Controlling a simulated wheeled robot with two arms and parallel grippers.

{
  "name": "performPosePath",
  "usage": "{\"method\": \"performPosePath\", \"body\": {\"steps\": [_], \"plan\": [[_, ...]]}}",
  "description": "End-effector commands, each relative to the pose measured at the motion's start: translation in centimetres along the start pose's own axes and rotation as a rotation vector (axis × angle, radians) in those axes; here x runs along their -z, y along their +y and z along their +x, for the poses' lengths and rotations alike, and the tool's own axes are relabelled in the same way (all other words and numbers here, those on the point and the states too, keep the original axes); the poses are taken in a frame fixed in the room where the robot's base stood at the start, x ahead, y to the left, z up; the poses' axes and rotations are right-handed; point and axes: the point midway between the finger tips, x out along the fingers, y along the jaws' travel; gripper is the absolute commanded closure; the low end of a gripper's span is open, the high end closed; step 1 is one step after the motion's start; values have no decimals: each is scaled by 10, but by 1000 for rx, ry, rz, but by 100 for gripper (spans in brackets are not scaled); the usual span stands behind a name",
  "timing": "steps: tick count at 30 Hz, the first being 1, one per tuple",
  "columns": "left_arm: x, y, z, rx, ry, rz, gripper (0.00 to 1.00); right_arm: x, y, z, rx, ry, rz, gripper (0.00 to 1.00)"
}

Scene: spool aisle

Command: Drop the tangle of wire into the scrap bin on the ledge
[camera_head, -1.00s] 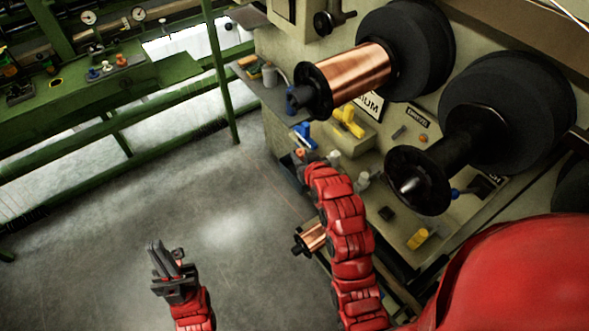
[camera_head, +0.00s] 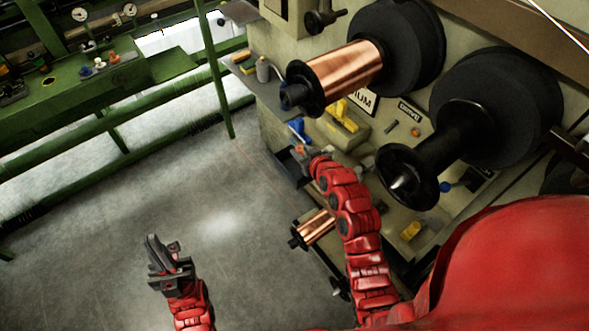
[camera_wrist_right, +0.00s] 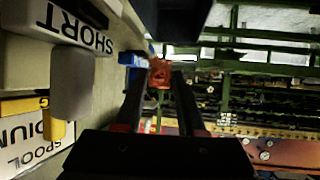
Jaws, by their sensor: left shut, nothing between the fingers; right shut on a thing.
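My right gripper (camera_head: 303,154) is at the machine's front edge, below a blue part (camera_head: 298,130). It is shut on a small copper-orange tangle of wire (camera_head: 299,148). In the right wrist view the tangle (camera_wrist_right: 160,73) sits between the fingertips, held clear in the air. A dark, open-topped box (camera_head: 288,170) is just below and left of this gripper in the head view; I cannot tell whether it is the scrap bin. My left gripper (camera_head: 160,256) is shut and empty, over the open floor.
A copper spool (camera_head: 345,75) and a bare black spindle (camera_head: 435,150) stick out of the machine. A smaller copper spool (camera_head: 316,228) is low beside my right arm. The floor (camera_head: 120,190) is clear.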

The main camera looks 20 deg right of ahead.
Motion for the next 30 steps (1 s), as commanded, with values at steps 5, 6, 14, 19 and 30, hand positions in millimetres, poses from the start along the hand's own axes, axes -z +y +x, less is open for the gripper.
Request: {"method": "performPosePath", "body": {"steps": [5,6,14,19,30], "plan": [[0,0,0,0,0,0,100,-1,0,1,0,0,-1,100],[0,0,0,0,0,0,100,-1,0,1,0,1,-1,100],[0,0,0,0,0,0,100,-1,0,1,0,1,-1,27],[0,0,0,0,0,0,100,-1,0,1,-1,1,-1,27],[-2,0,-10,0,0,0,100,-3,1,-21,-2,2,-1,27]]}}
